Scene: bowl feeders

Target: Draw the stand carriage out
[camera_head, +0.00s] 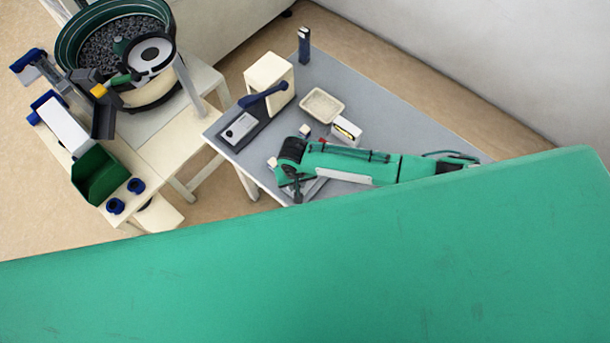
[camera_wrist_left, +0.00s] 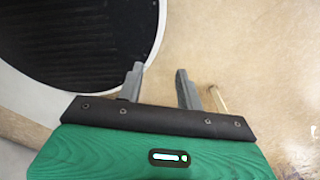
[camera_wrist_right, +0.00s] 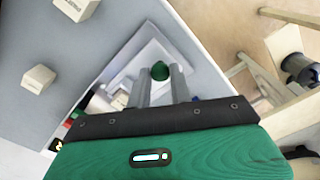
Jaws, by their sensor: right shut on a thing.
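In the right wrist view, the fingers of my right gripper (camera_wrist_right: 162,82) are closed on a round dark green knob (camera_wrist_right: 160,69). The knob is over a pale grey metal plate (camera_wrist_right: 165,47) that looks like part of the stand carriage, on the grey table (camera_wrist_right: 40,35). In the head view, my green right arm reaches across the table from the right, and the plate (camera_head: 318,187) shows partly under its wrist. The rest of the stand is hidden by the arm. My left gripper (camera_wrist_left: 158,75) is open and empty above the floor, seen only in the left wrist view.
On the table (camera_head: 400,130) are a hand press (camera_head: 240,128) with a blue lever, a beige tray (camera_head: 323,105), a small box (camera_head: 346,131) and a dark blue upright object (camera_head: 304,45). A bowl feeder (camera_head: 70,45) and green bin (camera_head: 95,175) stand left.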

